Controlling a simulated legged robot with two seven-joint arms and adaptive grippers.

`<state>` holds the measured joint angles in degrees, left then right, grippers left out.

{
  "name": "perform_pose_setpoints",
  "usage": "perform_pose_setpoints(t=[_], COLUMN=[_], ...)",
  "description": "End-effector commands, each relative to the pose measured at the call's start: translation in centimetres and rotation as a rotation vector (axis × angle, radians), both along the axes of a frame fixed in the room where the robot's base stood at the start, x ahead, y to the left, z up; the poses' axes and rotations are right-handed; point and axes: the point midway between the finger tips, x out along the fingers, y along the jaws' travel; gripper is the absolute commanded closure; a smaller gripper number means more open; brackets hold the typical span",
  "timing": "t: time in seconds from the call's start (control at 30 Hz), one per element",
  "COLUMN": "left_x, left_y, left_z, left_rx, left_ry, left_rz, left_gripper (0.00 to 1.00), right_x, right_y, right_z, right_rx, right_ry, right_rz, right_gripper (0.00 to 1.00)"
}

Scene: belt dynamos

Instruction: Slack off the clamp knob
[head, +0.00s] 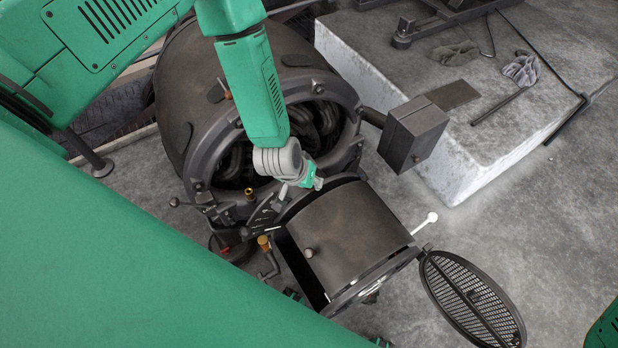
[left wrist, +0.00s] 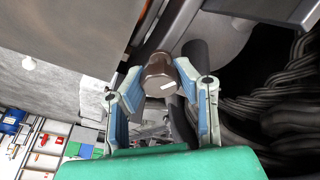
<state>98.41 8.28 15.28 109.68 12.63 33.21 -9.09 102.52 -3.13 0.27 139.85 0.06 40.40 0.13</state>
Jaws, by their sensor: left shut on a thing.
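The clamp knob (left wrist: 160,70) is a dark brown cylinder with a short white mark on its face, at the upper middle of the left wrist view. My left gripper (head: 300,184) is at the front rim of the large dark dynamo housing (head: 193,105) in the head view. In the left wrist view its two blue-grey fingers are closed on the knob from both sides. The knob is hidden by the gripper and wrist in the head view. My right gripper is not in view.
A curved dark cover (head: 345,232) lies just right of and below my left gripper. A dark box (head: 412,133) juts out on the right, beside a pale stone block (head: 480,135). A round mesh grille (head: 472,300) hangs at lower right. Dark coiled windings (left wrist: 292,95) lie right of the knob.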

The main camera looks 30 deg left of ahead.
Motion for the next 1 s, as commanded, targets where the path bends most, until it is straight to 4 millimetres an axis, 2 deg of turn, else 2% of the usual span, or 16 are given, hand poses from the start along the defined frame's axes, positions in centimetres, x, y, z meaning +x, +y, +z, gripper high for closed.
perform_pose_setpoints(t=[0.03, 0.5, 1.0], left_x=[0.9, 0.9, 0.9], left_y=[0.1, 0.2, 0.3], left_z=[0.6, 0.6, 0.5], left_rx=[-0.005, -0.060, -0.080], left_ry=[-0.018, 0.015, 0.027], left_rz=[0.048, 0.416, 0.549], left_gripper=[1.00, 1.00, 1.00], right_x=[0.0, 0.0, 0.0], right_y=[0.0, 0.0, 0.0], right_z=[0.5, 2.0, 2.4], right_rx=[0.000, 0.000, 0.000], right_ry=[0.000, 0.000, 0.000], right_rz=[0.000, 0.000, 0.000], right_gripper=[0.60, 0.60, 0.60])
